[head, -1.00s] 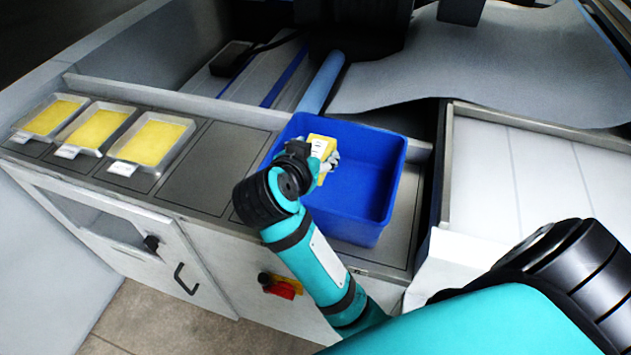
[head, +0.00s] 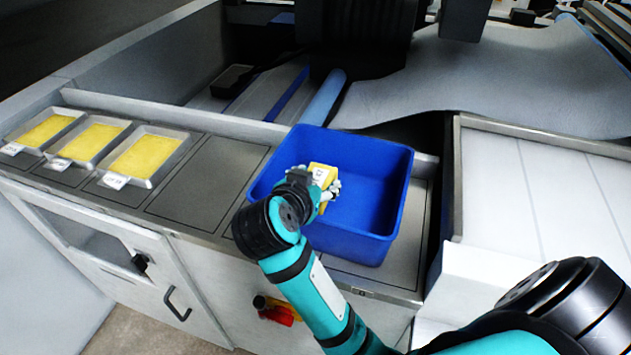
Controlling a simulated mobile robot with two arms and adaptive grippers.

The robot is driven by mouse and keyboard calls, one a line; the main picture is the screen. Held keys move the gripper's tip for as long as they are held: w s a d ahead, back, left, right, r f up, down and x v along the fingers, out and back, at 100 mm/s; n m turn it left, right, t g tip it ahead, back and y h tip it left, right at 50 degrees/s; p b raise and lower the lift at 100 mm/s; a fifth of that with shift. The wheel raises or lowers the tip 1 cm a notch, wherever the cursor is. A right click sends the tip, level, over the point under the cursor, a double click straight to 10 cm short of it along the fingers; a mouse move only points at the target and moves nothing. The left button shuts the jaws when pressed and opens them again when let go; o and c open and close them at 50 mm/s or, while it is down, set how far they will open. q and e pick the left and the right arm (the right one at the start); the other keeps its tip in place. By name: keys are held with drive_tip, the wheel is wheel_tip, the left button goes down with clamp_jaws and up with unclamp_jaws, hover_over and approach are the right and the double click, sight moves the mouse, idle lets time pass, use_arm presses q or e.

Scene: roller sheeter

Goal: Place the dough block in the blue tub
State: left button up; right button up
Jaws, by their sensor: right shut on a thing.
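The blue tub (head: 375,247) stands on the steel counter, open side up. My right gripper (head: 326,190) is shut on the yellow dough block (head: 321,176), which has a white label with dark marks. In the picture, gripper and block lie over the left part of the tub opening. I cannot tell whether the block is above the rim or down inside, or whether it touches the tub. The wrist hides part of the block and the tub's left front wall. My left gripper is not in view.
Several shallow metal trays (head: 150,154) with yellow contents and labels stand at the left of the counter. Bare counter (head: 208,178) lies between them and the tub. A blue roller (head: 325,97) and grey sheet (head: 480,85) are behind; a white panelled surface (head: 545,185) is at right.

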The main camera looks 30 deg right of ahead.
drive_tip(key=shift+f, duration=0.45)
drive_tip(key=o, duration=1.3)
drive_tip(key=shift+s+a+f, duration=0.1)
drive_tip(key=shift+o, duration=0.5)
drive_tip(key=shift+f, duration=0.1)
drive_tip(key=shift+r, duration=0.3)
drive_tip(key=p+v, duration=0.6)
drive_tip(key=v, duration=0.1)
drive_tip(key=shift+r+p, duration=0.35)
drive_tip(key=shift+r, duration=0.2)
drive_tip(key=shift+s+a, duration=0.1)
